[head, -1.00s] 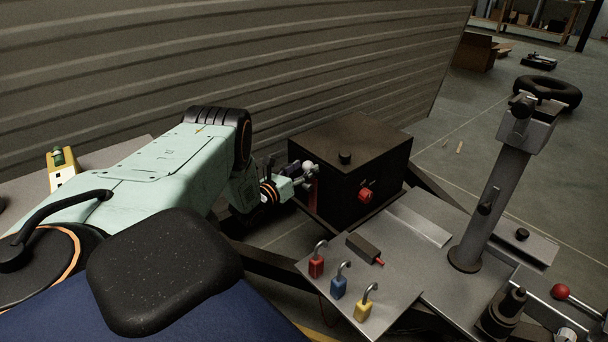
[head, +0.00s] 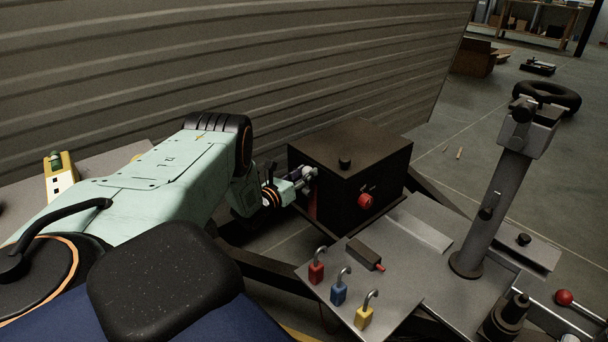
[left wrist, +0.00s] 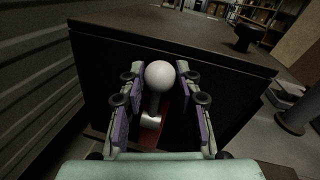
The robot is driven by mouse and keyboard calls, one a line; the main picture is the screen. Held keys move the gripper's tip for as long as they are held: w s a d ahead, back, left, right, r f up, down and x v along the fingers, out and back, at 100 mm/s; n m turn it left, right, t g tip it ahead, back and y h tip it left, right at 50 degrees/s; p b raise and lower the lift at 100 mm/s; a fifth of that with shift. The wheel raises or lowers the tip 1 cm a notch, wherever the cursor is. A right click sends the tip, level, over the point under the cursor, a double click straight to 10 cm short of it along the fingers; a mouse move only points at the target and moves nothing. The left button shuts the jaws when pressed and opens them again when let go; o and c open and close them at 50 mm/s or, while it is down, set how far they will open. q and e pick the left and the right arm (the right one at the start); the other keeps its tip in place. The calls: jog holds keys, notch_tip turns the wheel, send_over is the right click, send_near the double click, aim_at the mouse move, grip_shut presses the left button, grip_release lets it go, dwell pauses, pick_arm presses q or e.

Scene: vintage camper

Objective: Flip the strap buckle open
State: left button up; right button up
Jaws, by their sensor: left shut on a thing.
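The strap buckle (left wrist: 151,122) is on the side of a dark box, over a red strap (left wrist: 152,138). It has a silver cross barrel and a lever ending in a white ball (left wrist: 159,74). The red strap also shows in the head view (head: 312,208) at the box's left side. My left gripper (head: 305,177) is at that side, shut on the lever at its white ball. In the left wrist view its fingers (left wrist: 158,76) stand on both sides of the ball. In the head view the gripper mostly hides the buckle. My right gripper is out of view.
Red, blue and yellow padlocks (head: 339,292) stand on a metal plate to the right front. A grey post (head: 490,205) rises farther right. A ribbed wall (head: 240,75) stands behind.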

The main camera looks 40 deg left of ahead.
pick_arm(q)
grip_shut()
jog(key=shift+s+f+t+b, duration=0.15)
jog(key=shift+s+t+b, duration=0.4)
jog(key=shift+b, duration=0.25)
jog(key=shift+w, duration=0.1)
jog(key=o, duration=1)
grip_release()
jog(key=shift+c, duration=0.2)
